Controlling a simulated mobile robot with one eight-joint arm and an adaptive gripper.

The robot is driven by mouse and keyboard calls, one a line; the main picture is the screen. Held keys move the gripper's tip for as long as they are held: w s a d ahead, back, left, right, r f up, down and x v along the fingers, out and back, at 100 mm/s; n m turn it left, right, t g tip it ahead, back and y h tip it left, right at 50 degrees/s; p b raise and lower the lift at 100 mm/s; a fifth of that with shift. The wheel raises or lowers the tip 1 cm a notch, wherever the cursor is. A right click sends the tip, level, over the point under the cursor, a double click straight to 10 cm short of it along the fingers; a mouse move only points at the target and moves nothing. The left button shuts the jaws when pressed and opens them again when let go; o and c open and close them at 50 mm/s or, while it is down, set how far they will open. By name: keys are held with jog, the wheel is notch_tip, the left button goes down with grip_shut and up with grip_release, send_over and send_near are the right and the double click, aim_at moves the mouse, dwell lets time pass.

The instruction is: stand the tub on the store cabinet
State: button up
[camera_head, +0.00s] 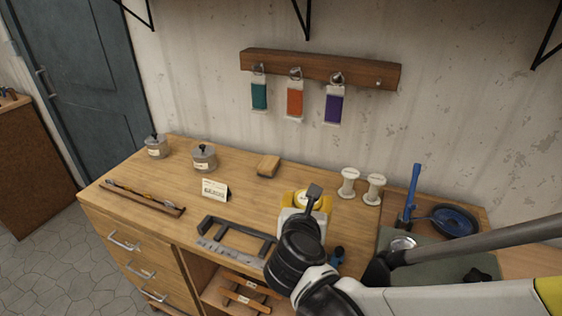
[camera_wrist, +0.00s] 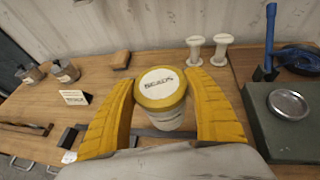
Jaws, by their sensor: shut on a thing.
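The tub (camera_wrist: 163,98) is a pale round tub with a yellow-rimmed lid and a white label reading "BEADS". In the wrist view it sits upright between the two yellow fingers of my gripper (camera_wrist: 163,112), which is shut on it. In the head view my gripper (camera_head: 307,203) is over the middle of the workbench and mostly hides the tub. I cannot tell whether the tub's base touches the bench top. A brown wooden cabinet (camera_head: 35,165) stands at the far left, apart from the bench; I cannot tell whether it is the store cabinet.
The workbench (camera_head: 140,208) carries two lidded grey pots (camera_head: 204,158), a card sign (camera_head: 215,190), a wood block (camera_head: 268,166), a dark square frame (camera_head: 237,238) and two white spools (camera_head: 374,190).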

jog(key=shift+w+a+f, duration=0.2)
jog(key=shift+a+f, duration=0.1)
jog(key=w+a+f+b, duration=0.2)
jog(key=w+f+b, duration=0.3)
jog(key=w, duration=0.5)
jog(key=shift+w+a+f, duration=0.25)
jog(key=shift+w+f, duration=0.05)
jog(key=shift+f, duration=0.45)
jog(key=shift+f+b, duration=1.15)
jog(key=shift+f, duration=0.8)
jog(key=shift+f, duration=0.1)
jog(key=o, duration=1.4)
